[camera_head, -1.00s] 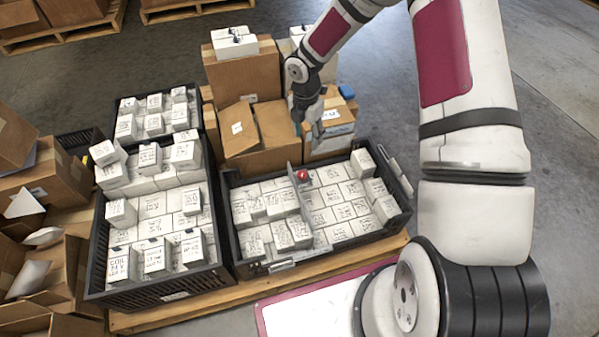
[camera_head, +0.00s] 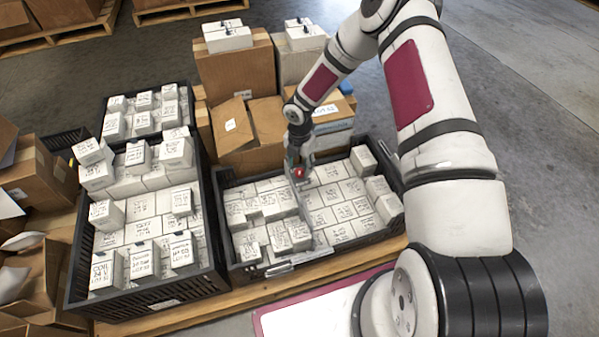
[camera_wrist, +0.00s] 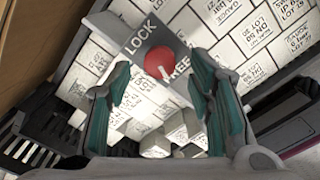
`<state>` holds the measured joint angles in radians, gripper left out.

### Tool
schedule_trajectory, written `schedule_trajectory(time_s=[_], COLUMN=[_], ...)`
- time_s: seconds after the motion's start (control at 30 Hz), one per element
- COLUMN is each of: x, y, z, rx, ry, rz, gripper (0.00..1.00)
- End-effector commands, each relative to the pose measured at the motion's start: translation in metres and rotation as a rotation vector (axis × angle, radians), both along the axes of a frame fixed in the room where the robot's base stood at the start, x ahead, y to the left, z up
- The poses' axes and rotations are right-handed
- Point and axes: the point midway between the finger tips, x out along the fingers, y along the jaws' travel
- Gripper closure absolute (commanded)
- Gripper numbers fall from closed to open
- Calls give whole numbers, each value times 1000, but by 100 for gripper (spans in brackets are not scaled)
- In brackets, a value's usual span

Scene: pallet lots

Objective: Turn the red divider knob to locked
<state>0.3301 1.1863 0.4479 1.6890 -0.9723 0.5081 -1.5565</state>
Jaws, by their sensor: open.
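The red divider knob (camera_head: 299,173) sits on a grey divider (camera_head: 304,208) in the right-hand black crate (camera_head: 228,245). In the wrist view the round red knob (camera_wrist: 159,62) is on a grey plate printed LOCK and FREE. A small pale mark shows at its lower edge, toward FREE. My gripper (camera_head: 298,158) is over the far part of the crate, close to the knob. In the wrist view my gripper's (camera_wrist: 160,78) two teal-padded fingers are apart, on either side of the knob, with no clear contact. The far side of the knob is partly hidden from the head view.
White labelled boxes (camera_head: 345,210) fill the crate on both sides of the divider. A taller-stacked black crate (camera_head: 170,292) stands to the left. Cardboard cartons (camera_head: 235,75) stand behind. Open floor lies to the right.

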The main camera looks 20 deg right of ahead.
Motion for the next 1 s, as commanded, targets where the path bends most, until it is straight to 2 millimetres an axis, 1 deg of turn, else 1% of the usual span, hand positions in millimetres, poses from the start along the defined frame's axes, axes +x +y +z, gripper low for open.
schedule_trajectory(time_s=[0.03, 0.2, 0.53, 0.73, 0.77, 1.0], x=[0, 1, 0, 0, 0, 0], y=[0, 0, 0, 0, 0, 0], z=[-9, -19, -21, -21, -21, -21], rx=[1, 1, 1, 1, 1, 1], ry=[1, -1, -1, -1, -1, -1], rz=[0, -1, -1, -1, -1, -13], gripper=[52, 52, 52, 97, 100, 100])
